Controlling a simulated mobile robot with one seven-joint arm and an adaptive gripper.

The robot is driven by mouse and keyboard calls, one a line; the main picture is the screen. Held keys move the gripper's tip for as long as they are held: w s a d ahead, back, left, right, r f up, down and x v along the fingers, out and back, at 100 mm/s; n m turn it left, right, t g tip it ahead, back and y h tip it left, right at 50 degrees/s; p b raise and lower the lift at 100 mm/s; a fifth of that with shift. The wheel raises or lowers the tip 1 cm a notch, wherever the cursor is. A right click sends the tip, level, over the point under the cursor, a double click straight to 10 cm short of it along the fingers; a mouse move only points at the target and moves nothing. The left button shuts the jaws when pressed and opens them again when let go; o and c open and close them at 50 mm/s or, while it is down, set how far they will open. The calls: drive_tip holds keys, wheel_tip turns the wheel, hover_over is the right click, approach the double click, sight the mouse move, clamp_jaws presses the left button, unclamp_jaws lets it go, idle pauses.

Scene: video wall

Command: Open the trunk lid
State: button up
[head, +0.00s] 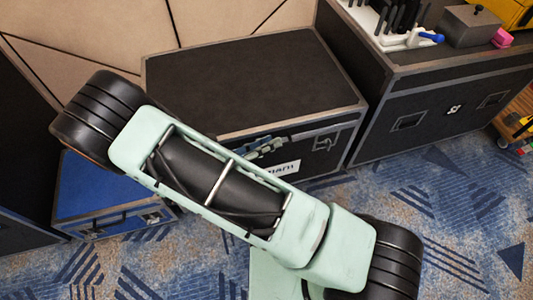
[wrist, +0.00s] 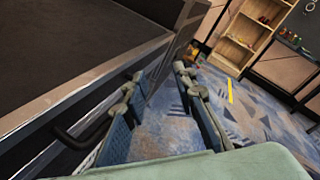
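The trunk is a black case with grey metal edging, and its lid (head: 255,75) is shut. In the head view it stands in the middle, partly hidden by my arm. Its front carries a latch or handle (head: 325,142) and a white label (head: 284,168). In the wrist view the trunk's dark top (wrist: 70,45) and metal edge fill the left side, with a dark bar handle (wrist: 75,135) below the edge. My gripper (wrist: 160,82) is open, its blue-grey fingers apart with nothing visible between them. In the head view my gripper (head: 265,148) is beside the trunk's front, just below the lid edge; contact is unclear.
A taller black case (head: 440,110) with tools on top stands close on the trunk's right. A blue case (head: 105,200) lies on the floor at the left. A wooden shelf (wrist: 245,40) stands farther off. Patterned blue carpet (head: 430,215) in front is clear.

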drive_tip(key=s+a+f+n+t+y+b, duration=0.4)
drive_tip(key=f+n+t, duration=0.5)
drive_tip(key=n, duration=0.5)
drive_tip(key=shift+g, duration=0.5)
drive_tip(key=b+x, duration=0.1)
drive_tip(key=x, duration=0.8)
drive_tip(key=shift+f, duration=0.2)
clamp_jaws()
